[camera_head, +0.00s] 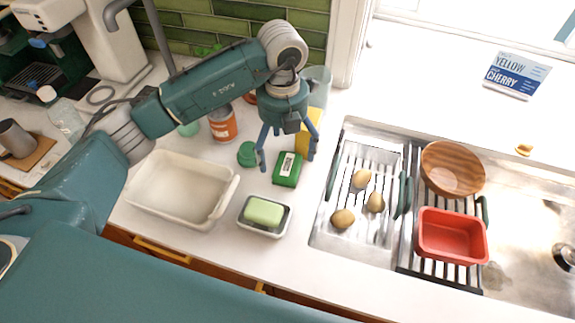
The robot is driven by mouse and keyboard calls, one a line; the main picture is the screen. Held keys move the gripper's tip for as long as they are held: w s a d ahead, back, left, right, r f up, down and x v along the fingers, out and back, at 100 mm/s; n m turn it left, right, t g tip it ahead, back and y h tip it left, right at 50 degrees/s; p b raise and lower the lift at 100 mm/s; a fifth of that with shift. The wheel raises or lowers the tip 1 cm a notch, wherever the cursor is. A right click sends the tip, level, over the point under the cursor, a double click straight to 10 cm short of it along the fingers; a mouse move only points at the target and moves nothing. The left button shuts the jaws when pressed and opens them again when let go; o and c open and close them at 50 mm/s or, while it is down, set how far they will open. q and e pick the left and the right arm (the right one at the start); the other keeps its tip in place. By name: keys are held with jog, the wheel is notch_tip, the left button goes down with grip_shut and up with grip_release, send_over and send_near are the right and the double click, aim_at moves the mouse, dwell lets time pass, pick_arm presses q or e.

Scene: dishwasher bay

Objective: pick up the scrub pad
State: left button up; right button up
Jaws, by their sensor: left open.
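A dark green rectangular block with a white label (288,169), which looks like the scrub pad, lies on the white counter left of the sink. My left gripper (287,160) points down over it with fingers spread, one to its left and one to its right. The gripper is open and empty. I cannot tell from this view how high the fingertips are above the counter or whether they touch the pad. My right gripper is not in view.
A light green bar (263,212) sits in a small dish just in front. A round green item (247,154) is close by the left finger. A yellow item (311,127) and an orange can (222,124) stand behind. A cream basin (160,208) is left; the sink rack (353,222) is right.

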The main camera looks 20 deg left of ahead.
aim_at(283, 164)
pick_arm(q)
jog(key=f+p, duration=0.2)
jog(key=f, duration=0.2)
jog(key=shift+s+a+f+p, duration=0.15)
jog(key=shift+s+f+p, duration=0.1)
jog(key=shift+f+p, duration=0.15)
jog(key=shift+f, duration=0.35)
jog(key=c, duration=1.2)
